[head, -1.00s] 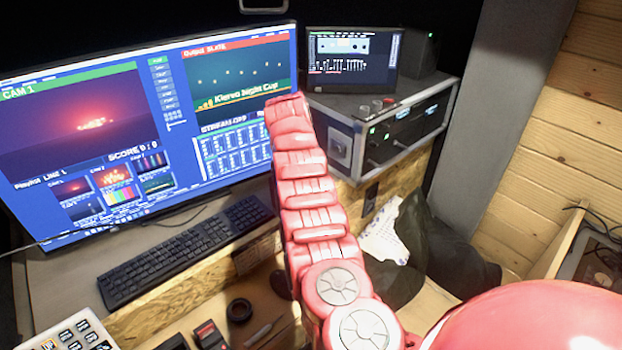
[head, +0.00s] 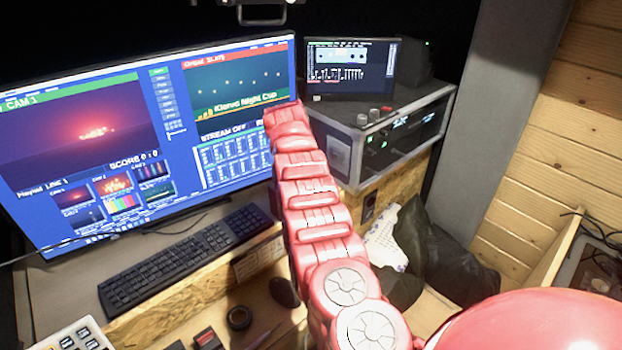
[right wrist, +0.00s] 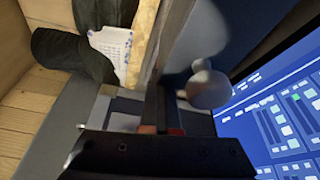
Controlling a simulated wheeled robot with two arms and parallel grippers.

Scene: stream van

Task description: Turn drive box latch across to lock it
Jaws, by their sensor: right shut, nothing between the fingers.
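A dark, metal-edged equipment case (head: 412,137) stands right of the big monitor in the head view; I take it for the drive box but cannot be sure. A pale plate (head: 337,157) on its near left side could be a latch, but its position is unclear. My red right arm reaches up to the gap between monitor and case; its gripper is hidden there. In the right wrist view my right gripper (right wrist: 163,125) is shut and empty. A rounded grey knob-like piece (right wrist: 209,88) is close to its fingers; contact cannot be told. My left gripper is out of view.
A big monitor (head: 90,130) stands close left of my right arm. A small screen (head: 350,65) and knobs are on top of the case. A keyboard (head: 190,255) lies on the desk below. A dark bag (head: 455,265) and a wooden wall (head: 560,140) are at right.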

